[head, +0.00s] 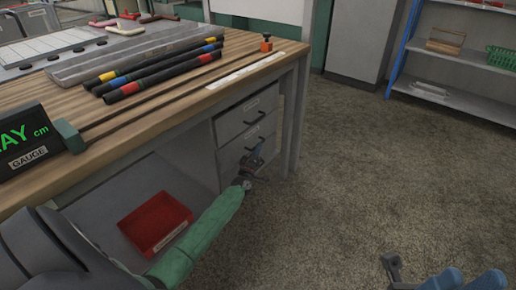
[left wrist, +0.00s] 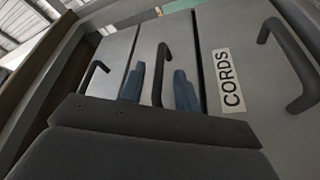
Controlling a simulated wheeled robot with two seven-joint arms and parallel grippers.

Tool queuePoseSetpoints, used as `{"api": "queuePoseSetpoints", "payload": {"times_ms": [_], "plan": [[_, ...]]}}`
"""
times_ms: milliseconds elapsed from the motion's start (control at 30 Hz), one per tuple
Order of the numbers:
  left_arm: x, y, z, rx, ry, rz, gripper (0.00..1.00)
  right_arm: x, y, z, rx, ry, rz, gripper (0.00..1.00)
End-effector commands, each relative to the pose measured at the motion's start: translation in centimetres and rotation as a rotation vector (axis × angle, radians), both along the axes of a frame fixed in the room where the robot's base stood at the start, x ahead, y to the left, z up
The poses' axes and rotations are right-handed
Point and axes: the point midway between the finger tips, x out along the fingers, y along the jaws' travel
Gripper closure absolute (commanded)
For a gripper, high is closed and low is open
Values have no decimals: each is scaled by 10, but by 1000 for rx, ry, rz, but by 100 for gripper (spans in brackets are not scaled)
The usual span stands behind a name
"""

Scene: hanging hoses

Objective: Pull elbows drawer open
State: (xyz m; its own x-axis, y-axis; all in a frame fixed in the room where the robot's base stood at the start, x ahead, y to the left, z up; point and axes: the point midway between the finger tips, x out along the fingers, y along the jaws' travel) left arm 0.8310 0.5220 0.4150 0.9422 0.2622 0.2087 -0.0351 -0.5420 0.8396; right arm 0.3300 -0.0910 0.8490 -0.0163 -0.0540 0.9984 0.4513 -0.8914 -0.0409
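The grey drawer unit (head: 229,130) stands under the right end of the workbench, its visible drawers looking shut. The upper drawer has a white label, too small to read. In the left wrist view, turned sideways, three dark handles show. The middle handle (left wrist: 162,75) lies between the two blue fingers of my left gripper (left wrist: 160,88), with gaps on both sides. No label shows on that drawer. The drawer to its right (left wrist: 225,40) is labelled CORDS. In the head view my left gripper (head: 256,160) is at the drawer fronts.
The wooden bench top (head: 150,105) holds banded dark hoses (head: 165,83) and a GAUGE display (head: 27,140). A red tray (head: 155,222) sits on the shelf under the bench. Shelving (head: 455,95) stands at the back right. The floor (head: 370,170) right of the drawers is clear.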

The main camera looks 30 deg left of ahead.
Motion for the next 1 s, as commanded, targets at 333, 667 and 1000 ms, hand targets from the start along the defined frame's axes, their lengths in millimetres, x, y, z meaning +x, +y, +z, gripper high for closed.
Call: {"api": "queuePoseSetpoints", "payload": {"times_ms": [333,667,1000], "plan": [[27,7,5,1,1,-1,68,0,2,-4,6,-2,16,64],[28,8,6,1,1,-1,73,1,2,-4,7,-2,17,64],[28,7,6,1,1,-1,100,0,2,-3,7,-2,17,64]]}}
